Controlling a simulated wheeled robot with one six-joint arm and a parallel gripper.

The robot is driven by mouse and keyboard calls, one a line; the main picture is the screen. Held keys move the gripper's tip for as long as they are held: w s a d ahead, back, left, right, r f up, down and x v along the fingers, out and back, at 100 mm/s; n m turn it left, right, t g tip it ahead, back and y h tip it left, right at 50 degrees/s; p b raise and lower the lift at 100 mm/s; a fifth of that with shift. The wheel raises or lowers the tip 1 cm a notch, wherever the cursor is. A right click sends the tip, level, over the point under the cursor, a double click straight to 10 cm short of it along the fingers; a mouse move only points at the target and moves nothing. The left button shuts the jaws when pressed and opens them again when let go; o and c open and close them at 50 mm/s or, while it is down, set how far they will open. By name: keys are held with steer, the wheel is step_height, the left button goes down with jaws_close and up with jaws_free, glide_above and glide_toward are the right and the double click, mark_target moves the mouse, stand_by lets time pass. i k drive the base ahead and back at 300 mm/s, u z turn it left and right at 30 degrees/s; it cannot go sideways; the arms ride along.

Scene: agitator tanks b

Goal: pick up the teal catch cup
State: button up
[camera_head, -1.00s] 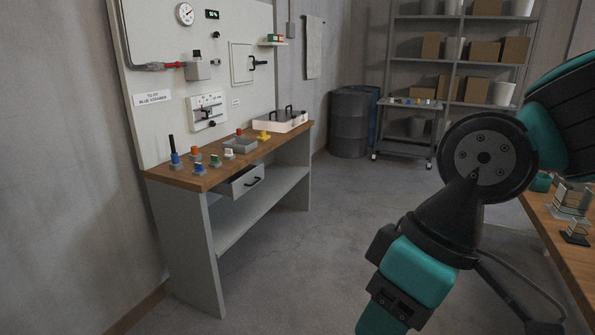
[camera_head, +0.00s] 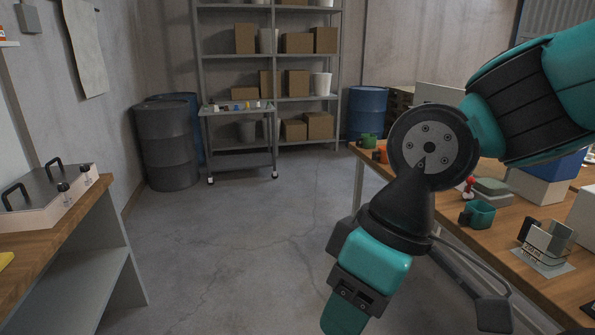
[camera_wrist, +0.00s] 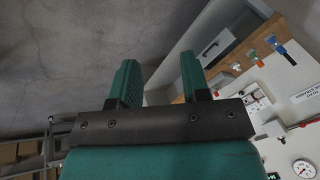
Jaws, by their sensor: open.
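A teal cup (camera_head: 480,214) with a dark handle part on its left stands on the wooden table at the right in the head view, close to the front edge. A smaller green cup (camera_head: 369,141) and an orange cup (camera_head: 381,156) stand near the far left corner of that table. My gripper (camera_wrist: 158,80) shows in the wrist view with its two green fingers apart and nothing between them. In the head view my arm hangs over the floor left of the table, well away from the teal cup, and hides part of the table.
The right table (camera_head: 520,262) also bears a clear holder (camera_head: 546,243), a red-topped stamp-like item (camera_head: 469,187) and boxes. A small cart (camera_head: 240,140), shelves and drums stand behind. The floor (camera_head: 250,250) between is clear.

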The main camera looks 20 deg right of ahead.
mark_target(478, 214)
steer(key=z, duration=0.5)
steer(key=i, duration=1.45)
steer(key=z, duration=0.45)
